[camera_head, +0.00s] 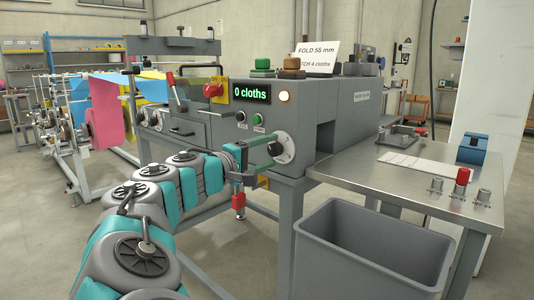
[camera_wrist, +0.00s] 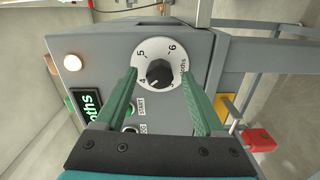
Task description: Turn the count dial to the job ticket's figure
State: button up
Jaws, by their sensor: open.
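The count dial (camera_head: 290,156) is a pale disc with a dark knob on the grey machine's front panel. In the wrist view the dial (camera_wrist: 160,71) shows figures including 4, 5 and 6 around the black knob. A light mark on the knob points toward the lower left, near the 4; its exact setting is too small to tell. The job ticket (camera_head: 315,59) on top of the machine reads "FOLD 55 mm" and "4 cloths", its left edge partly hidden. My gripper (camera_head: 272,148) is open, with its green fingers (camera_wrist: 158,74) on either side of the knob; contact is unclear.
A display (camera_head: 250,91) reads "0 cloths", beside a lit lamp (camera_head: 285,97). Push buttons, including a green one (camera_head: 258,118), sit close above my gripper. A grey bin (camera_head: 372,250) and a metal side table (camera_head: 345,172) stand at the right.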

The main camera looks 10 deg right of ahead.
jog(key=b+v, duration=0.1)
jog(key=v, duration=0.7)
jog(key=shift+d, duration=0.1)
